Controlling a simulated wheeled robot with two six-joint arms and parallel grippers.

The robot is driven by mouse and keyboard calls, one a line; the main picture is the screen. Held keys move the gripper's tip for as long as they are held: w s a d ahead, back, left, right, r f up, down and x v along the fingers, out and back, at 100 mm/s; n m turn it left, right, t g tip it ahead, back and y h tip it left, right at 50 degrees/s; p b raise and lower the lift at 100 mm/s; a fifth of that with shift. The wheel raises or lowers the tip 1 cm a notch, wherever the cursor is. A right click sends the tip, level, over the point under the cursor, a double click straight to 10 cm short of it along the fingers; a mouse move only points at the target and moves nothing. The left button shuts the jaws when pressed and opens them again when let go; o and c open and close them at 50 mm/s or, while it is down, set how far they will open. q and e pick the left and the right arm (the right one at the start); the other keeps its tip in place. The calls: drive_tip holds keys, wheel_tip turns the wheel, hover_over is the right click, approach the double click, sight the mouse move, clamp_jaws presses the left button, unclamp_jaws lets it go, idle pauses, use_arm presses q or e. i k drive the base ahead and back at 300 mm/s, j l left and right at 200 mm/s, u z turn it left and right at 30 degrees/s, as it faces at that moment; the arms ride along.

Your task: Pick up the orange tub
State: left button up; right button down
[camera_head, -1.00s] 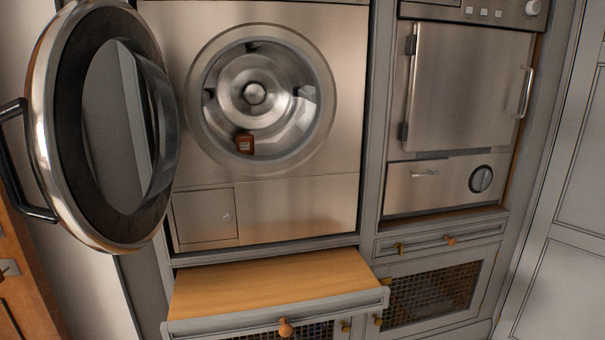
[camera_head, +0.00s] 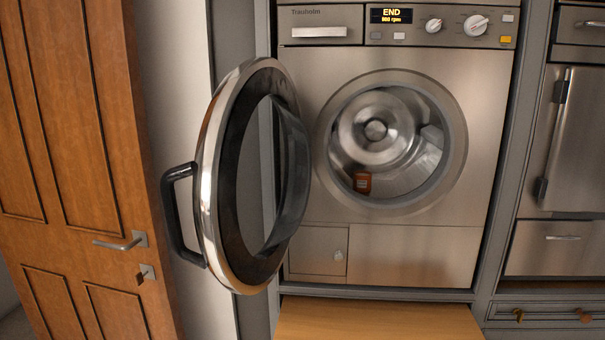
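A small orange tub (camera_head: 362,183) sits inside the washing machine drum (camera_head: 395,150), low and left of the drum's middle. The washing machine's round door (camera_head: 245,175) stands wide open to the left. Neither of my grippers shows in the head view.
The machine's display (camera_head: 391,15) reads END. A pull-out wooden shelf (camera_head: 375,318) lies below the machine. A wooden door (camera_head: 75,150) with a handle is on the left. A second steel appliance (camera_head: 585,140) stands at the right. The drum opening is clear in front.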

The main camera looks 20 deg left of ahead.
sight(362, 180)
drive_tip(key=i+j+z, duration=0.1)
drive_tip(key=j, duration=0.3)
drive_tip(key=i+j+z, duration=0.1)
drive_tip(key=j, duration=0.35)
drive_tip(key=i+j+z, duration=0.1)
drive_tip(key=j, duration=0.35)
drive_tip(key=i+j+z, duration=0.1)
drive_tip(key=j, duration=0.35)
drive_tip(key=i+j+z, duration=0.1)
drive_tip(key=j, duration=0.4)
drive_tip(key=i, duration=0.1)
